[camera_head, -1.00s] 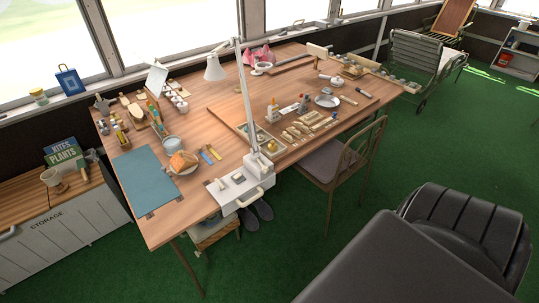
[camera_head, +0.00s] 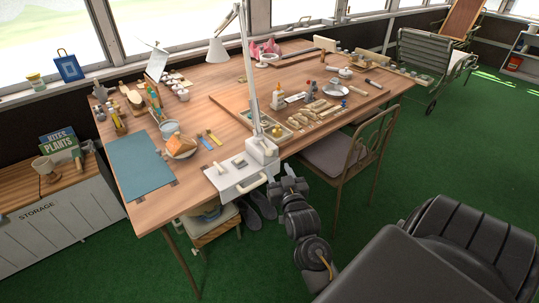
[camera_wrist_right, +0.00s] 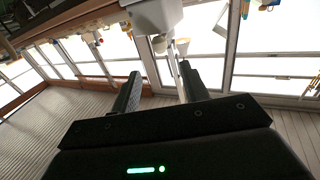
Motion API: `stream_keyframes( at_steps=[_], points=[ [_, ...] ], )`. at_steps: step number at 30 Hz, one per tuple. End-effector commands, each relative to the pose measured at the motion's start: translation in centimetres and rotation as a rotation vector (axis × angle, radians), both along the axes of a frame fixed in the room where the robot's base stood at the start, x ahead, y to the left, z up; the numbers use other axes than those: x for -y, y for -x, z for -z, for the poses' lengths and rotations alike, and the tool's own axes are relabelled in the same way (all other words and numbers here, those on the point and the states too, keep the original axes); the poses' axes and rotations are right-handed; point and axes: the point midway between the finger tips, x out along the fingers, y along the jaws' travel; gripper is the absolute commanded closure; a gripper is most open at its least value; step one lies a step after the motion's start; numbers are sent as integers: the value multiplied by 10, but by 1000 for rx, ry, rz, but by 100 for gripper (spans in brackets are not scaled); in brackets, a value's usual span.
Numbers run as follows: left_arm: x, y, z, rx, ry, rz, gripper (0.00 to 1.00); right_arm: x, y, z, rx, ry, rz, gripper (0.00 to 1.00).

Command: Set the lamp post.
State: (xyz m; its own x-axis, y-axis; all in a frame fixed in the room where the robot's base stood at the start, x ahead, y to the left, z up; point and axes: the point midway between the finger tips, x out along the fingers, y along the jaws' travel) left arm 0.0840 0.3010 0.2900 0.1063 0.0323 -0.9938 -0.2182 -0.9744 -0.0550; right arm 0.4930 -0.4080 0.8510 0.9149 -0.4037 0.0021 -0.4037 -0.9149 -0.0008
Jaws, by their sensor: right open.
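The white desk lamp has a tall, slightly leaning post (camera_head: 249,75) and a conical shade (camera_head: 217,50) at the upper left of the post. The post stands in a white mount (camera_head: 262,149) at the near edge of the table. A white box (camera_head: 237,176) with a curved handle is beside the mount. My right gripper (camera_head: 288,186) is just below and right of the box and mount, apart from the post. In the right wrist view my right gripper (camera_wrist_right: 160,85) is open, with a white part (camera_wrist_right: 153,14) above its fingers. My left gripper is not in view.
The wooden table (camera_head: 190,206) holds a blue mat (camera_head: 141,165), a plate of bread (camera_head: 180,147) and a tray of small parts (camera_head: 290,125). A chair (camera_head: 350,150) stands right of my right arm. A low stool (camera_head: 213,226) is under the table.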

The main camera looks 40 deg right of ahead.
Motion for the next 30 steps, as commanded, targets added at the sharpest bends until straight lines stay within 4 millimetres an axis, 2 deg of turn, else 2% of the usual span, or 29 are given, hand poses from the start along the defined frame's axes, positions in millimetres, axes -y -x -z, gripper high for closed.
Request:
stream_keyframes(
  at_steps=[5,19,24,30],
  points=[
    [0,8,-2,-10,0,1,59,5,-11,-1,1,1,-1,55],
    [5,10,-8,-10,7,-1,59,37,-85,0,-1,1,-2,55],
    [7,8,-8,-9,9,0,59,42,-97,0,-1,1,-1,55],
    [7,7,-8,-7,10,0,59,43,-99,1,-2,0,-1,55]
  ],
)
